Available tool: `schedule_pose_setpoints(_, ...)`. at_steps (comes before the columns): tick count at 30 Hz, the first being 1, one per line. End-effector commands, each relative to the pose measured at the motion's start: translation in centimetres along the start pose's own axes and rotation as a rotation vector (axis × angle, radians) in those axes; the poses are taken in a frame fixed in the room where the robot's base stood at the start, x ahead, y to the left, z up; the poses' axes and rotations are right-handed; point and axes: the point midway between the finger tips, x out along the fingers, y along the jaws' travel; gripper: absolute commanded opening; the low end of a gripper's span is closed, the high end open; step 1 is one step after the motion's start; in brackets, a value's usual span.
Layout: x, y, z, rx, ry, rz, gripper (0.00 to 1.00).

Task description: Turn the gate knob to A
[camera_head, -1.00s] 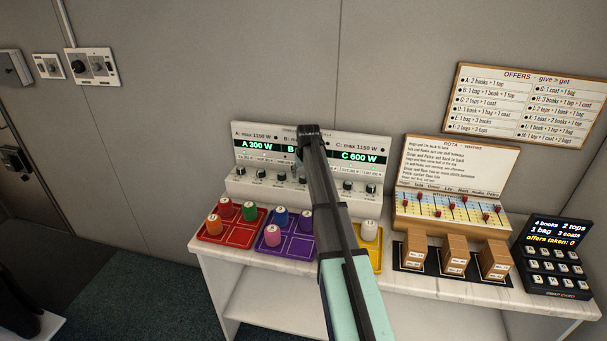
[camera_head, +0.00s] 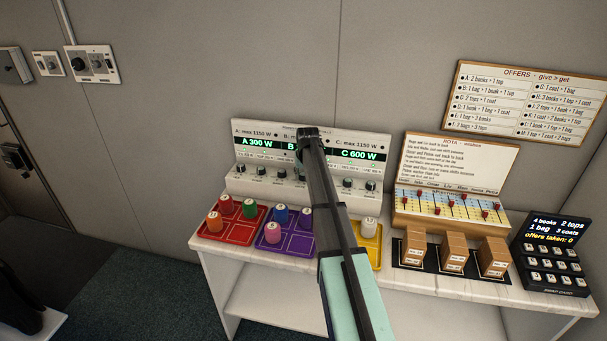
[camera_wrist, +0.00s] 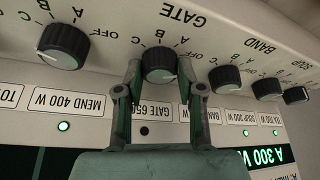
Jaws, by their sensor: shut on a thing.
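The gate knob (camera_wrist: 159,65) is a dark round knob with a grey face, under the upside-down GATE label in the wrist view. The marks C, B, A and OFF run around it from left to right. My gripper (camera_wrist: 159,75) has one finger on each side of the knob and is shut on it. I cannot clearly tell which mark its pointer faces. In the head view my arm covers the middle of the white control panel (camera_head: 253,127), hiding the gripper tips and this knob.
Neighbouring knobs stand close by: one at left (camera_wrist: 63,46) and the BAND knob (camera_wrist: 225,79) at right. Below the panel are a red tray (camera_head: 237,238), a purple tray (camera_head: 303,244) and a yellow tray (camera_head: 376,257) with coloured pegs. A rota board (camera_head: 455,155) stands to the right.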

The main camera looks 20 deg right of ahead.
Motion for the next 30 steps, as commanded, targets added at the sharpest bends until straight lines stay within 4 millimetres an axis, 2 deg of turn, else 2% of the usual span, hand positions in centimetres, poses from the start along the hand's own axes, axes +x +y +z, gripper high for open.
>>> schedule_pose_setpoints(10,0.18,0.20,0.01,-0.111,0.000,-0.046,0.03)
schedule_pose_setpoints(30,0.23,0.34,-0.14,-0.557,0.000,-0.230,0.03)
